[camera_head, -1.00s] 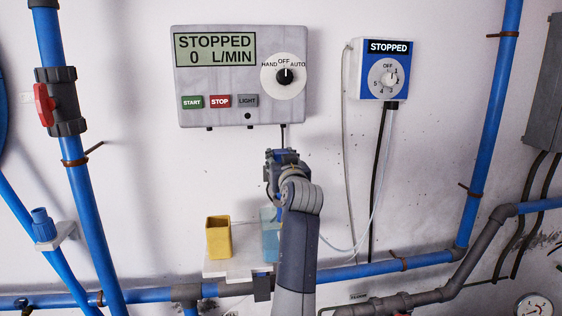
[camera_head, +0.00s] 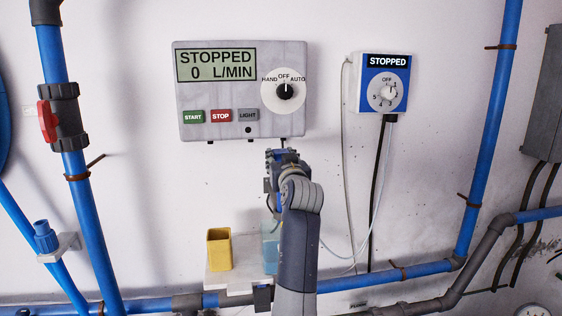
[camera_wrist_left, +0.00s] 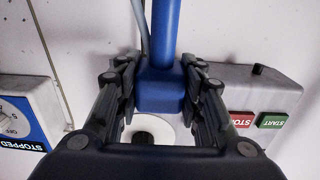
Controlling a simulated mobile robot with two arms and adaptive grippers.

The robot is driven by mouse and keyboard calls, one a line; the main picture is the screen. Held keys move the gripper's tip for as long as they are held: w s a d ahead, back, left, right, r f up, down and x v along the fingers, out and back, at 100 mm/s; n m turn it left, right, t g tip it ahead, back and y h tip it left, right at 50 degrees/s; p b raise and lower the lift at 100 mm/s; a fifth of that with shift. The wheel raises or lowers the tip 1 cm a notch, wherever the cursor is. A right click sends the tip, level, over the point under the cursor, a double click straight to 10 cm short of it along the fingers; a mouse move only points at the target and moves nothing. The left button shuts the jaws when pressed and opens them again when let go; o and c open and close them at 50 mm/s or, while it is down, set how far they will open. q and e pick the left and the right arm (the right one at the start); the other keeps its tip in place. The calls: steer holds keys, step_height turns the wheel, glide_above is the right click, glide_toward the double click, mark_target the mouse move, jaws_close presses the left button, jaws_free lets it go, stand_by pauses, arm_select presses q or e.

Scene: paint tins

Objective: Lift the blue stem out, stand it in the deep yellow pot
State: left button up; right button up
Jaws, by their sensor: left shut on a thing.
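My left gripper (camera_head: 283,156) is just under the grey control panel, above and right of the yellow pot. In the left wrist view it (camera_wrist_left: 160,75) is shut on the blue stem (camera_wrist_left: 160,92), with a finger on each side of the stem's wide block. A round blue shaft runs from this block to the top of that view. In the head view the gripper and arm mostly hide the stem. The yellow pot (camera_head: 219,251) stands upright on a pale shelf (camera_head: 232,281). A clear light-blue pot (camera_head: 270,250) stands beside it, partly behind my arm. My right gripper is out of view.
The grey panel (camera_head: 243,60) and a smaller blue-and-white controller (camera_head: 384,82) are on the wall. Thin hoses hang right of my arm. Blue pipes (camera_head: 88,215) run at left, right and below the shelf.

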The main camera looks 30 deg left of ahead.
arm_select(q)
steer(key=shift+r+p, duration=1.75)
steer(key=shift+r, duration=0.85)
